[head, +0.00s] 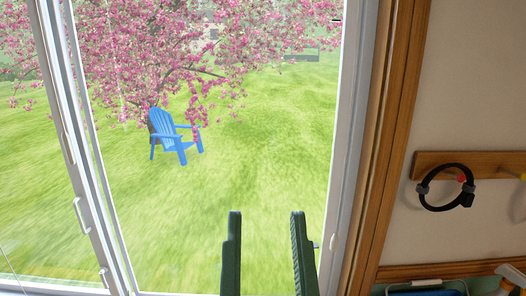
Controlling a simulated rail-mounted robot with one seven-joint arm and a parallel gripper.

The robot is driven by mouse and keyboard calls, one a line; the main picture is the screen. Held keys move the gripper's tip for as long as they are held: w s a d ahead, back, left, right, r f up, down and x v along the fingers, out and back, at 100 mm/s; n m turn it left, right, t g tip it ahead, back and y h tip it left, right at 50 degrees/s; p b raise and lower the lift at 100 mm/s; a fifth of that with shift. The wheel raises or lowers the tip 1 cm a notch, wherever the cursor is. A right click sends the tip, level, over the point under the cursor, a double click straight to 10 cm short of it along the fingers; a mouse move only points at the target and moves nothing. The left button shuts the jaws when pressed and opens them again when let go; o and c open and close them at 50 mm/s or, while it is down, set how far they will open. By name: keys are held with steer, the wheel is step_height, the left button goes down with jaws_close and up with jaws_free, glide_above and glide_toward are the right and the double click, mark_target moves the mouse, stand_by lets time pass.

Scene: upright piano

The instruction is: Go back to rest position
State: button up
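My gripper (265,216) shows at the bottom middle of the head view, in front of the window. Its two dark green fingers point up and stand well apart. The gap between them is empty, with only grass seen through it. The fingers touch nothing that I can see. The rest of my arm is below the picture. No piano is in view.
A white-framed window (350,130) with wooden trim (394,130) fills most of the view. Outside are a blue chair (172,135) and a pink blossoming tree. On the right wall, a black ring (423,198) hangs on a wooden peg rail (500,164). A teal container (425,288) is below.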

step_height(320, 180, up, 36)
steer(key=s+a+p, duration=0.1)
steer(key=s+p, duration=0.1)
steer(key=p, duration=3.2)
steer(key=shift+a+r+n+t, duration=0.2)
steer(key=shift+a+n+t, duration=0.05)
steer(key=shift+n+t, duration=0.15)
steer(key=shift+s, duration=0.1)
steer(key=shift+c, duration=1.2)
